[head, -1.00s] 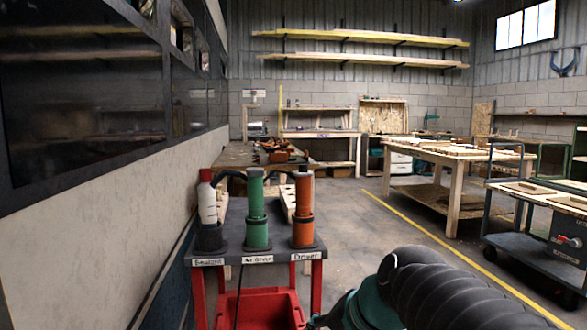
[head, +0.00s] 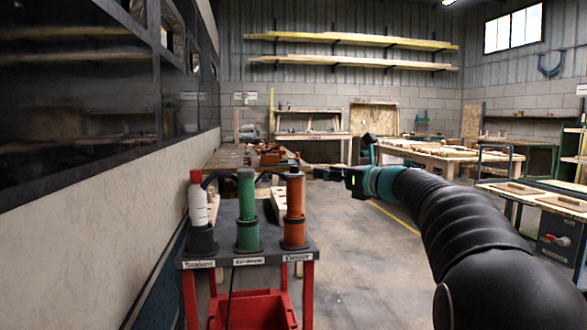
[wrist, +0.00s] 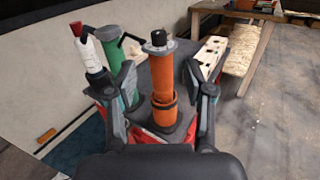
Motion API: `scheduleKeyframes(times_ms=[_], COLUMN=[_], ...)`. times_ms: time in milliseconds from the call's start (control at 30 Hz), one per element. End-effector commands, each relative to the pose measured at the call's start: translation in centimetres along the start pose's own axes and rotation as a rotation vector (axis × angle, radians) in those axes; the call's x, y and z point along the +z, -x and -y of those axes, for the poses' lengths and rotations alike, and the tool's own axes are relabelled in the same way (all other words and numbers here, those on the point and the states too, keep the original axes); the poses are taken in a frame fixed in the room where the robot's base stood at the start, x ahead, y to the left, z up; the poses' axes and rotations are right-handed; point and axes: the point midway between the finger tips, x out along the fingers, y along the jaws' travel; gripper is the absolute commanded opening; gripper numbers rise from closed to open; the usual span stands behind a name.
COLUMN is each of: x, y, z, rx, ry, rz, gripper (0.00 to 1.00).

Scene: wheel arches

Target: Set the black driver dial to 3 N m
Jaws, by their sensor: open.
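The cap also shows in the head view (head: 294,169). My gripper (wrist: 160,72) is open and empty. Its fingers appear either side of the driver in the wrist view. In the head view it is to the right of the driver, near its top height, apart from it.
A green tool (head: 247,210) and a white sealant bottle with a red cap (head: 197,205) stand left of the driver. A red bin (head: 255,310) sits below. A wall runs along the left. A workbench (head: 225,158) is behind; the floor right of the cart is clear.

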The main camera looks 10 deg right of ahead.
Motion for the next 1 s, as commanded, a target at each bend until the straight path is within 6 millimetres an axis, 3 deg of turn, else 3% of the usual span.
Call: scheduleKeyframes(times_ms=[600, 800, 1000], x=[0.0, -0.1, -0.1], y=[-10.7, -12.4, -12.7], z=[-0.2, -0.2, -0.2], rx=[0.003, 0.003, 0.001], ry=[0.003, 0.004, 0.005], rz=[-0.003, -0.003, -0.003], gripper=[0.52, 0.52, 0.52])
